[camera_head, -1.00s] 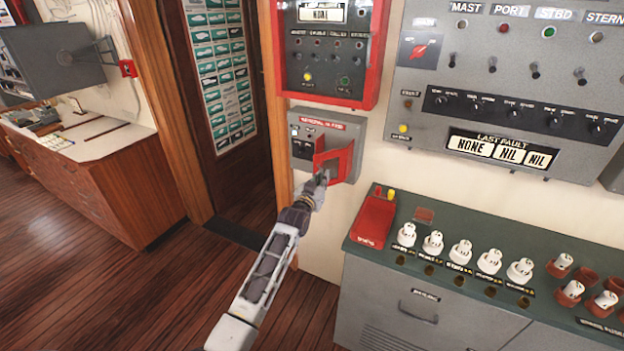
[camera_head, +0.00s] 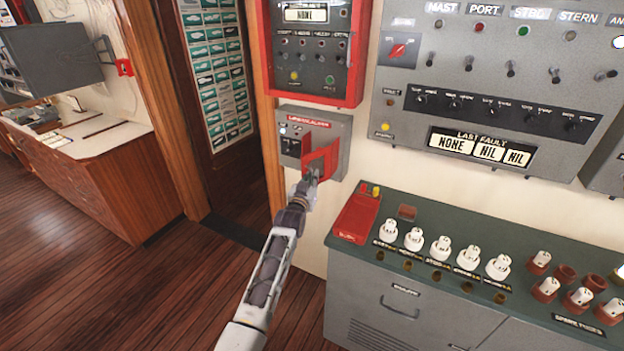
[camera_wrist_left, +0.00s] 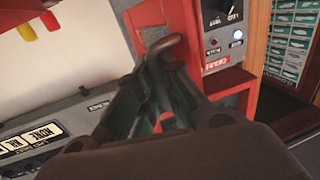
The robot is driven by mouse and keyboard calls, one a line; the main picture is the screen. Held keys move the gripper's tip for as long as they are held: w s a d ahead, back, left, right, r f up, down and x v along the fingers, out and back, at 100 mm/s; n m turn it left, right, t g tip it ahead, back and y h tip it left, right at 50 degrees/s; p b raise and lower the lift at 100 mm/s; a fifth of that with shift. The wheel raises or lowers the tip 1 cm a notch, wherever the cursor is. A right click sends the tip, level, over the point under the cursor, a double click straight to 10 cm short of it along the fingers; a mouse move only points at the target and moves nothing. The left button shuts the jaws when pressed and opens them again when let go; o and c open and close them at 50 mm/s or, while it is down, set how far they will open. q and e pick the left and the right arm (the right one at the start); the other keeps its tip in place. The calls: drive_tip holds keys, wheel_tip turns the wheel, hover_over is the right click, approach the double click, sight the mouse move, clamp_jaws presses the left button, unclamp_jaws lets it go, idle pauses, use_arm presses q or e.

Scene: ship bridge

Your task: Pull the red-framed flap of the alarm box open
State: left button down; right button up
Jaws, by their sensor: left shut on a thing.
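The grey alarm box (camera_head: 341,134) is on the wall below a red-framed panel. Its red-framed flap (camera_head: 322,157) stands out from the box face at an angle, partly open, with box controls showing to its left. My left gripper (camera_head: 311,178) is at the flap's lower outer edge. In the left wrist view, my left gripper (camera_wrist_left: 160,105) is shut on the flap's grey bent handle (camera_wrist_left: 165,47); the fingers hide part of it. The red flap frame (camera_wrist_left: 186,25) and the alarm box face (camera_wrist_left: 222,42) show beyond. My right gripper is not in view.
A green-topped counter (camera_head: 450,233) with a red box (camera_head: 356,214) and several white fuses stands below and right of the flap. A large grey panel (camera_head: 480,80) is on the wall at right. A doorway is left of the box, with open wooden floor (camera_head: 120,290).

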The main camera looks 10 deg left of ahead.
use_arm(q)
drive_tip(key=shift+s+d+f, duration=0.2)
drive_tip(key=shift+d+f, duration=0.05)
drive_tip(key=shift+f, duration=0.05)
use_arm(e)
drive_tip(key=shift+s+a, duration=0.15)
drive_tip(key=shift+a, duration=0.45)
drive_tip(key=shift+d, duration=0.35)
use_arm(q)
drive_tip(key=c, duration=1.6)
unclamp_jaws()
drive_tip(key=shift+r, duration=0.1)
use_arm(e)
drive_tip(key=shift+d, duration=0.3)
use_arm(q)
drive_tip(key=shift+o, duration=0.2)
drive_tip(key=shift+a+r, duration=0.1)
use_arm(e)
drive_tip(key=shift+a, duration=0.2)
use_arm(q)
drive_tip(key=shift+s, duration=0.1)
drive_tip(key=s, duration=1.1)
drive_tip(key=shift+s+a, duration=0.4)
drive_tip(key=shift+a, duration=0.05)
drive_tip(key=shift+c, duration=0.3)
